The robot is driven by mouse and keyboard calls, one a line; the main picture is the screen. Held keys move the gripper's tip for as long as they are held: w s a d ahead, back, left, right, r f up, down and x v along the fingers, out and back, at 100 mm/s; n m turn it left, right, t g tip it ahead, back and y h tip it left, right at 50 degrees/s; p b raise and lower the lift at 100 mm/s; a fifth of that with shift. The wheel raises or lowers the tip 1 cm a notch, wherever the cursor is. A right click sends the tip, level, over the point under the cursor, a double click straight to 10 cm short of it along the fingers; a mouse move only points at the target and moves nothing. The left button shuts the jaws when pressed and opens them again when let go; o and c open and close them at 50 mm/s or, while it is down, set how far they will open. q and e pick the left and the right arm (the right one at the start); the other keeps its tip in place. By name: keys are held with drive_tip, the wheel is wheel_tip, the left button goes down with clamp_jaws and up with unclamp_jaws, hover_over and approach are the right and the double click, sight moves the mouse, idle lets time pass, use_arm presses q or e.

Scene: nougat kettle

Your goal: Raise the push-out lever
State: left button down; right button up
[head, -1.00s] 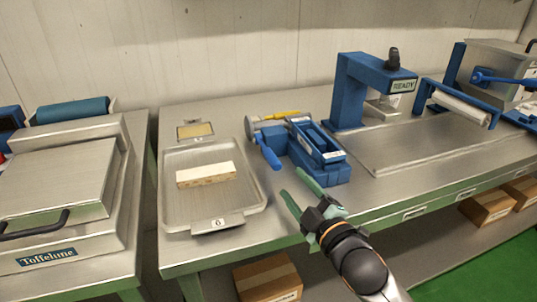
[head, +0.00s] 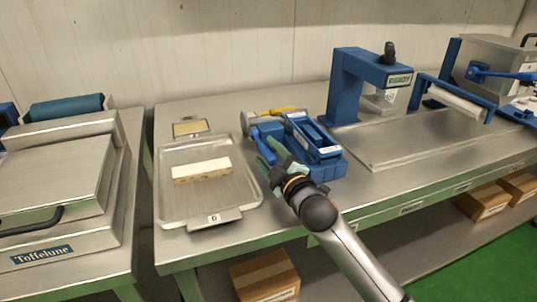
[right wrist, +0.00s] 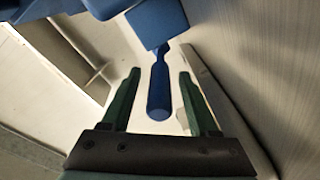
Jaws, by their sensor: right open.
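The push-out lever is a blue bar with a rounded end on the left side of the blue box-shaped device (head: 318,150). In the right wrist view the lever (right wrist: 159,90) runs between the two green fingers of my open right gripper (right wrist: 160,74), with gaps on both sides. In the head view my right gripper (head: 268,152) is at the device's front left and hides the lower part of the lever. My left gripper is not in view.
A metal tray (head: 175,215) with a pale nougat bar (head: 201,170) lies left of the gripper. A blue press (head: 345,90) with a READY sign stands at the back right. A metal plate (head: 400,150) lies right of the device, and the wall is behind.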

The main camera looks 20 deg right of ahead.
drive_tip(key=shift+c, duration=0.4)
clamp_jaws()
idle(0.9)
